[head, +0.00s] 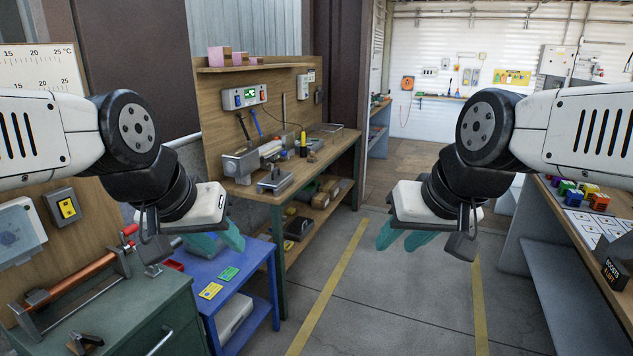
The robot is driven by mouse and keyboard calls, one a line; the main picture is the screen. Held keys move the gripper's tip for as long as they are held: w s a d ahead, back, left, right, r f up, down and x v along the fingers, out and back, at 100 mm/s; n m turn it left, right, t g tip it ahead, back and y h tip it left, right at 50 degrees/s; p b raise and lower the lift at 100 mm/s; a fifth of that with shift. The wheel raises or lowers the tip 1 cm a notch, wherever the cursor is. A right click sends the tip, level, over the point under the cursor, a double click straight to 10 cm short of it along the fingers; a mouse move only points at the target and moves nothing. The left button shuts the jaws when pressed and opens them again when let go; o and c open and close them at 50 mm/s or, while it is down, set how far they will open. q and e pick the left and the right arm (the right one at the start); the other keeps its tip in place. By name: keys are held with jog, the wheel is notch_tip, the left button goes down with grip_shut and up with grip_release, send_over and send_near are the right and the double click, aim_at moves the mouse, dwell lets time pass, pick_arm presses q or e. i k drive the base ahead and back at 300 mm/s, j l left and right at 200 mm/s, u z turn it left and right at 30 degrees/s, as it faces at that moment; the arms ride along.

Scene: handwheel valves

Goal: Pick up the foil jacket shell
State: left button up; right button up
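I cannot pick out the foil jacket shell with certainty. A silver-grey metal piece (275,181) lies near the front edge of the wooden workbench, and a larger grey metal body (241,163) sits just behind it to the left; either may be related to it. My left gripper (217,240) hangs in the air in front of the bench, over the blue cart, with its teal fingers apart and nothing between them. My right gripper (406,238) hangs over the open floor to the right, its teal fingers also apart and empty.
The workbench (334,148) has a lower shelf with boxes. A blue cart (257,250) carries yellow and green cards. A green cabinet (130,310) with a red-handled tool stands at lower left. Another table (552,225) with coloured blocks stands right. The floor between is clear.

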aim_at(278, 180)
jog(key=i+z, duration=0.3)
jog(key=i, duration=0.65)
jog(key=i+u, duration=0.65)
jog(key=u, duration=0.15)
jog(key=i+u, duration=0.3)
jog(key=u, duration=0.15)
jog(key=i+u, duration=0.25)
jog(key=u, duration=0.25)
